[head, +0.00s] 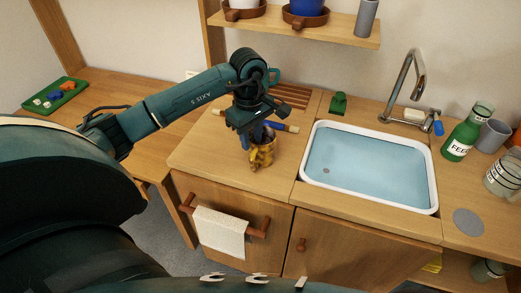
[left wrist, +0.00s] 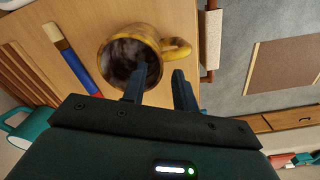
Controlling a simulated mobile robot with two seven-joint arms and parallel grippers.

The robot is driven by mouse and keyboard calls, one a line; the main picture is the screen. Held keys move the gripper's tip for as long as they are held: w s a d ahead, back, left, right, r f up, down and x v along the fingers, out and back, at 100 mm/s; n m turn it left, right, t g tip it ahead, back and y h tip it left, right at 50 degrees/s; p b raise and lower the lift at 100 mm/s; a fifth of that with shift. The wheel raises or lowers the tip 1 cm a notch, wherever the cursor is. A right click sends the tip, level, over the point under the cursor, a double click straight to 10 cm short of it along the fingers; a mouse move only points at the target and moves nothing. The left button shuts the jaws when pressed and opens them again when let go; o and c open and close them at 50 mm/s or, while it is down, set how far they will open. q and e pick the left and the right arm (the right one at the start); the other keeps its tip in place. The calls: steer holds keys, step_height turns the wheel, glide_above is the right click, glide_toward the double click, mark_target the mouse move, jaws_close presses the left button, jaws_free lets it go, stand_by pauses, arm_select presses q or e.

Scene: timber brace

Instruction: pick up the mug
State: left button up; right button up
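The mug (head: 263,155) is yellow-brown and stands upright on the wooden counter left of the sink. In the left wrist view the mug (left wrist: 104,47) shows its dark inside, and its handle points right. My left gripper (head: 257,138) is above the mug and partly covers it in the head view. In the left wrist view the left gripper (left wrist: 158,82) has its two fingers apart. One finger overlaps the mug's rim and the other lies below the handle; I cannot tell whether either touches. My right gripper is not in view.
A blue, red and wooden tool (head: 282,126) lies behind the mug. The white-rimmed sink (head: 312,175) is right of it, with a tap (head: 415,75). A green bottle (head: 461,138) stands further right. A towel (head: 219,231) hangs at the counter front. A shelf (head: 300,30) is above.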

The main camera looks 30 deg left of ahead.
mark_target(253, 151)
arm_select(q)
step_height(253, 151, down, 6)
steer(key=shift+r, duration=0.15)
steer(key=shift+c, duration=0.2)
jaws_close()
steer(key=shift+r, duration=0.1)
stand_by(0.4)
